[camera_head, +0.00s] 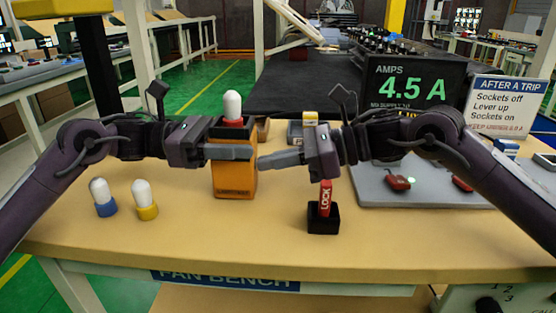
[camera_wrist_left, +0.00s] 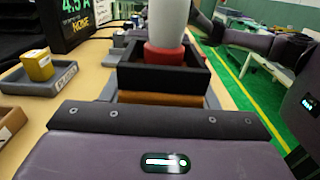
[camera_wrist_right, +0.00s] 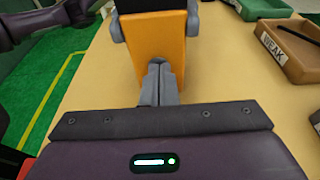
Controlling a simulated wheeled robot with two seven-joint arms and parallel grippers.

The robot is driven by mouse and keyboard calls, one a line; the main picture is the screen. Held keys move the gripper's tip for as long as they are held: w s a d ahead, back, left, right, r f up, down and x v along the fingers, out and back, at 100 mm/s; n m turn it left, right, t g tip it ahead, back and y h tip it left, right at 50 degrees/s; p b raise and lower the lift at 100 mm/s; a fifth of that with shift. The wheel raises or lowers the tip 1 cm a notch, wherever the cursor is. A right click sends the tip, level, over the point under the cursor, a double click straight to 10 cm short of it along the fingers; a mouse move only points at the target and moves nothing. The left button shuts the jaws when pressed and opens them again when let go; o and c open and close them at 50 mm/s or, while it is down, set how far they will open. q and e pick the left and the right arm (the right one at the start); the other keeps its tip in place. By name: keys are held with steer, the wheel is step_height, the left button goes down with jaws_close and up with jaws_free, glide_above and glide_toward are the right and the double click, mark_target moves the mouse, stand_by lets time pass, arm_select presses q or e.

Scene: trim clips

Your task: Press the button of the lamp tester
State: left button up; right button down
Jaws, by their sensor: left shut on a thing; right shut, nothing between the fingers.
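The lamp tester (camera_head: 234,183) is an orange box with a black top, standing upright on the bench. A white-domed lamp with a red base (camera_head: 232,107) sits upright in its top; it also shows in the left wrist view (camera_wrist_left: 168,52). My left gripper (camera_head: 240,151) is shut on the tester's body, with a finger on each side in the right wrist view. My right gripper (camera_head: 261,163) is shut and empty, its tips at the orange face (camera_wrist_right: 158,42); whether they touch I cannot tell. I cannot make out the button. The lamp shows no clear glow.
A blue-based lamp (camera_head: 103,197) and a yellow-based lamp (camera_head: 145,199) stand at the left. A red LOCK piece (camera_head: 325,197) stands in a black holder right of the tester. A grey panel (camera_head: 430,194) lies at the right, below the AMPS display (camera_head: 411,85).

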arm_select(q)
steer(key=shift+s+d+f, duration=0.15)
arm_select(e)
steer(key=shift+s+d, duration=0.1)
steer(key=shift+d, duration=0.25)
steer(key=v, duration=0.8)
steer(key=f+v, duration=0.1)
steer(key=v, duration=0.4)
steer(key=shift+d, duration=0.2)
arm_select(q)
steer(key=o, duration=1.3)
steer(key=shift+c, duration=0.2)
arm_select(e)
steer(key=shift+w, duration=0.2)
